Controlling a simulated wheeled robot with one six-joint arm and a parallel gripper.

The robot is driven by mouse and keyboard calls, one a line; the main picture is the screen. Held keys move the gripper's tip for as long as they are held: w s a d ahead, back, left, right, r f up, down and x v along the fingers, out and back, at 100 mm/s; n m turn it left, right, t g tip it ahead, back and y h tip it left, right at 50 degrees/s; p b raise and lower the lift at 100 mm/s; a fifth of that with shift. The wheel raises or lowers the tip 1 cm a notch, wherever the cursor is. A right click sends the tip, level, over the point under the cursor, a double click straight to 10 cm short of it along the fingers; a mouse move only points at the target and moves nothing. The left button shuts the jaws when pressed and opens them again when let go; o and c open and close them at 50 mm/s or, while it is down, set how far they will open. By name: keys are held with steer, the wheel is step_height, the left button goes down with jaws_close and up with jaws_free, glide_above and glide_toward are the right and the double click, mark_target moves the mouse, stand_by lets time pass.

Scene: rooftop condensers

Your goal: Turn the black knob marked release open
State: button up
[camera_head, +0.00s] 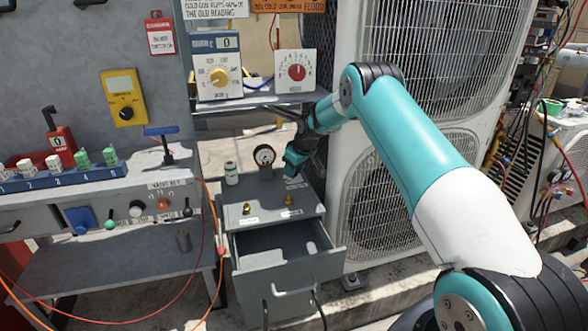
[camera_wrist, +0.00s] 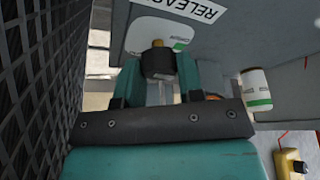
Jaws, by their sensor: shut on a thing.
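In the wrist view a black knob (camera_wrist: 158,64) with a small brass-coloured end sits between the two teal fingers of my gripper (camera_wrist: 158,76). The fingers are shut on its sides. A white label reading RELEASE (camera_wrist: 190,9) is on the grey surface beside it, and a white plate with green marking (camera_wrist: 160,36) lies behind the knob. In the head view my gripper (camera_head: 291,169) points down over the back right of the grey cabinet top (camera_head: 268,205). It hides the knob there.
A dial gauge (camera_head: 264,156) and a white-and-green can (camera_head: 231,173) stand left of my gripper. The cabinet's drawer (camera_head: 285,262) is pulled out. Condenser grilles (camera_head: 375,205) rise close on the right. A shelf with a red-knob box (camera_head: 296,71) is above.

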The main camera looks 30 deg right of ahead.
steer(key=o, duration=0.9)
steer(key=m+h, duration=0.1)
steer(key=m, duration=0.2)
steer(key=shift+a, duration=0.15)
steer(key=m+h, duration=0.1)
steer(key=m, duration=0.2)
steer(key=v, duration=0.3)
steer(key=shift+s+r, duration=0.15)
steer(key=shift+s, duration=0.3)
steer(key=s+a, duration=0.1)
steer(key=s, duration=0.2)
steer(key=s+a, duration=0.1)
steer(key=s, duration=0.3)
steer(key=s+a, duration=0.1)
steer(key=s, duration=0.3)
steer(key=shift+a+r, duration=0.2)
steer(key=shift+a, duration=0.05)
steer(key=shift+n+g+y, duration=0.5)
steer(key=shift+n+y, duration=0.1)
steer(key=shift+y, duration=0.2)
steer(key=shift+s+a+r+p, duration=0.85)
steer(key=shift+s+a+r, duration=0.1)
steer(key=shift+a+r, duration=1.3)
steer(key=shift+s+a+r+p, duration=0.85)
steer(key=shift+s+a+r, duration=0.15)
steer(key=shift+a+r, duration=1.3)
steer(key=shift+s+a+r+p, duration=0.9)
steer(key=shift+a+r, duration=1.05)
steer(key=shift+r, duration=0.55)
